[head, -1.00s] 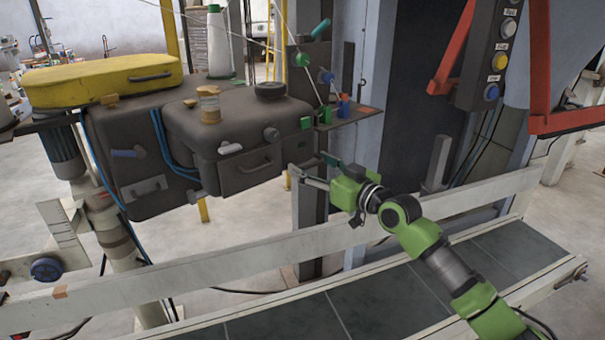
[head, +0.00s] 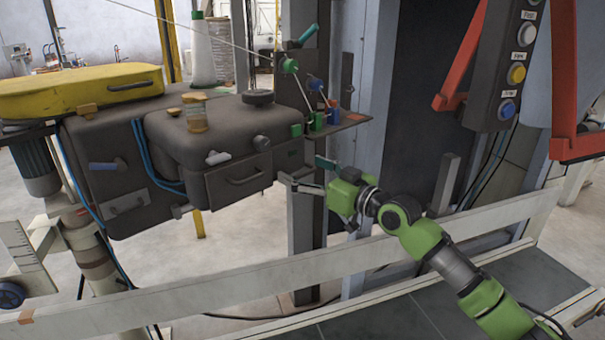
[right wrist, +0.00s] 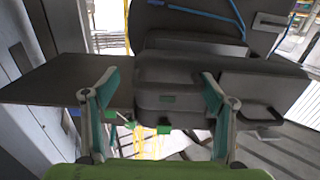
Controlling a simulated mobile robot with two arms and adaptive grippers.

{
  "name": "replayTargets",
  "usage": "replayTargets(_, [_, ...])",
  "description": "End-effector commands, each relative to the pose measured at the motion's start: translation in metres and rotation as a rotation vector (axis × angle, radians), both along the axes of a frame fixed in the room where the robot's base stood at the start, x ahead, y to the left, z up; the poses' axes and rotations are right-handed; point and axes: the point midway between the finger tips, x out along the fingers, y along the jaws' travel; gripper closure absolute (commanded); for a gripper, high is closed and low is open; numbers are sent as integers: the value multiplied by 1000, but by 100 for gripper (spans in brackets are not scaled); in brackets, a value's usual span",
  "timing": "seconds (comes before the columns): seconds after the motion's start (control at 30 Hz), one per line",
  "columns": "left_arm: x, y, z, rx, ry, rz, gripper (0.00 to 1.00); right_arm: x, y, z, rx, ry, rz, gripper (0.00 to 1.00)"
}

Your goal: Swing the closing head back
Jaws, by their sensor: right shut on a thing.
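The closing head (head: 215,135) is a dark grey box with rounded edges, a front handle and a small knob, at left centre in the head view. My right gripper (head: 301,171) is at its lower right corner, one finger near the front face and the other at the right side. In the right wrist view the closing head (right wrist: 180,85) lies between the two fingers of my right gripper (right wrist: 157,88). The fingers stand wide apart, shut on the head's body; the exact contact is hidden. My left gripper is not in view.
A yellow cover (head: 80,90) lies left of the head. A plate with green and blue thread guides (head: 320,120) sits close at its right. A button box (head: 510,65) hangs at upper right.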

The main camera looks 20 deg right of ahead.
Motion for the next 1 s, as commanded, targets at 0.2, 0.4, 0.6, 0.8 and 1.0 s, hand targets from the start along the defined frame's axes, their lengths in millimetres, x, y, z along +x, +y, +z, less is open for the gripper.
replayTargets(0.2, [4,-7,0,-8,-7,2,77,1,-4,-1,-3,2,-8,31])
replayTargets(0.4, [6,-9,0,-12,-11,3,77,1,-4,-3,-3,5,-7,31])
replayTargets(0.6, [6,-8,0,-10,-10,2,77,-15,-13,-5,-8,7,-8,31])
replayTargets(0.8, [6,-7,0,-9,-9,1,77,-54,-28,-4,-12,6,-6,31])
replayTargets(1.0, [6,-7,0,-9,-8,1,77,-86,-40,-3,-9,7,-1,31])
